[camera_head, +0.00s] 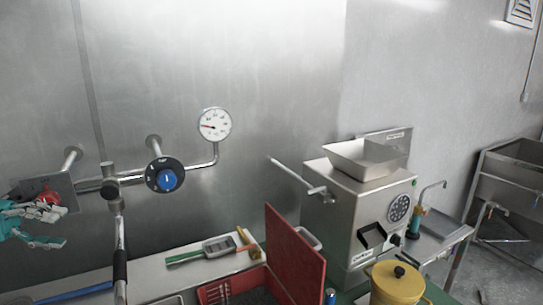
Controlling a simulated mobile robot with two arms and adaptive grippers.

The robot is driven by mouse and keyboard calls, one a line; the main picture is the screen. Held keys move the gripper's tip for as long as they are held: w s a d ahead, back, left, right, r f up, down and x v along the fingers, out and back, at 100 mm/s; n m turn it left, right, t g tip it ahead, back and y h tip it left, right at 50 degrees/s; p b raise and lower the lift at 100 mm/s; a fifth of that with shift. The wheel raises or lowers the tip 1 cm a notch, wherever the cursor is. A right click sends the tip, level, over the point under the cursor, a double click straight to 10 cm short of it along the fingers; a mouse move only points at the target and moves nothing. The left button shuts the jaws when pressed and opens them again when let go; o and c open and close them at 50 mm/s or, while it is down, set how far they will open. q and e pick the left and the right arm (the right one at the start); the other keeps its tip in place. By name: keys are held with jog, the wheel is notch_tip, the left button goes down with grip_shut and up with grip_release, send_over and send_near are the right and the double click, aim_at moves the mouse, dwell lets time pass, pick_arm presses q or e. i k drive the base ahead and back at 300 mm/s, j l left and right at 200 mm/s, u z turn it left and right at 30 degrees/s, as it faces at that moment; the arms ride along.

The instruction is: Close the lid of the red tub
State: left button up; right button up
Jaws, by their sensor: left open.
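The red tub (210,290) is at the bottom of the head view, cut off by the lower edge, with dark contents inside. Its red lid (293,252) stands open, tilted up on the tub's right side, with a pale handle (308,238) behind it. My left gripper (62,226), teal and white, is at the far left edge, open, well away from the tub and lid. It is just below a red knob (48,196), and I cannot tell whether they touch. My right gripper does not show.
A steel grinder (350,215) stands right of the lid, with a yellow canister (397,284) in front. Wall pipes carry a blue-centred valve (166,179) and a gauge (214,124). A handheld meter (219,245) and a hammer-like tool (248,243) lie behind the tub.

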aim_at(299, 267)
jog(key=k+l, duration=1.15)
jog(key=l, duration=0.25)
